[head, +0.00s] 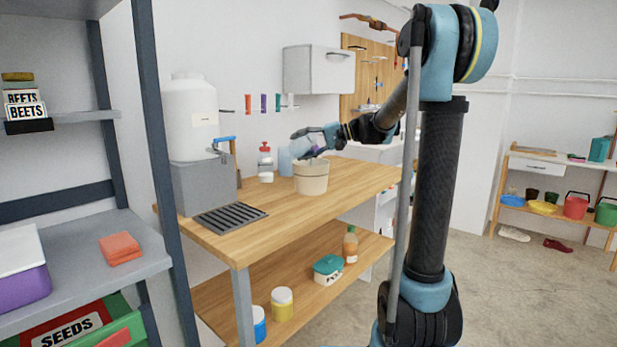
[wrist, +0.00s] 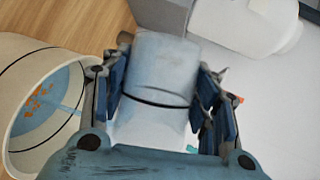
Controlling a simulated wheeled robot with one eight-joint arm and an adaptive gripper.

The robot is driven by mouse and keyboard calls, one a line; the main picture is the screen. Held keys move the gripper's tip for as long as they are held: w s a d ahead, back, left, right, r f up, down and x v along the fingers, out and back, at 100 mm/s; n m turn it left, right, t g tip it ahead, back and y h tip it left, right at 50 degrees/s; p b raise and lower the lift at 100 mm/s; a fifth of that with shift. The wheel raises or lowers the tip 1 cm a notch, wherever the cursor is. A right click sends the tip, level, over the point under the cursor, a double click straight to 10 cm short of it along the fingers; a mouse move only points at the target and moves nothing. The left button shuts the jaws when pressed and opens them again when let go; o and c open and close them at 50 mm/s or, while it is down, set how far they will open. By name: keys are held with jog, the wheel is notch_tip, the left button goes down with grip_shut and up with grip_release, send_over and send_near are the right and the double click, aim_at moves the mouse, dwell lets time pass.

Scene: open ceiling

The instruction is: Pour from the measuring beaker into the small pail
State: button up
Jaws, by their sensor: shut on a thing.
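The small pail (head: 311,180) is cream-coloured and stands upright on the wooden workbench. In the wrist view the pail (wrist: 14,148) is at the left, and its inside shows a light-blue area with small orange bits. My gripper (head: 318,139) is just above the pail in the head view. In the wrist view my gripper (wrist: 161,82) is shut on the measuring beaker (wrist: 155,62), a clear bluish cylinder with a dark band. The beaker (head: 303,146) looks tilted over the pail in the head view. A thin light-blue streak shows near the pail's rim; the beaker's mouth is unclear.
A white dispenser tank (head: 192,120) on a grey stand and a dark drain grate (head: 230,218) are left of the pail. A red-topped bottle (head: 265,158) stands behind it. The workbench (head: 350,183) is clear to the right.

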jog(key=shift+w, duration=0.15)
jog(key=shift+w+d+f+m+g+y+p, duration=0.15)
jog(key=shift+m+p, duration=0.1)
jog(key=shift+m, duration=0.15)
jog(key=shift+w+f+m+g+y+p, duration=0.1)
jog(key=shift+f+m+g+y+p, duration=0.1)
jog(key=shift+m, duration=0.2)
dwell(0.8)
jog(key=shift+r, duration=0.1)
jog(key=shift+s+r+n, duration=0.25)
jog(key=shift+n, duration=0.15)
jog(key=shift+s+a+n+h, duration=0.25)
jog(key=shift+s+n+h, duration=0.1)
jog(key=shift+n+h, duration=0.1)
jog(key=shift+s+a+f+n+t, duration=0.2)
jog(key=shift+s+f+n+t, duration=0.15)
jog(key=shift+s+t, duration=0.2)
jog(key=shift+s+a+r+n+h, duration=0.1)
jog(key=shift+s+n+h, duration=0.05)
jog(key=shift+n+h, duration=0.2)
jog(key=shift+r+t, duration=0.1)
jog(key=shift+t, duration=0.2)
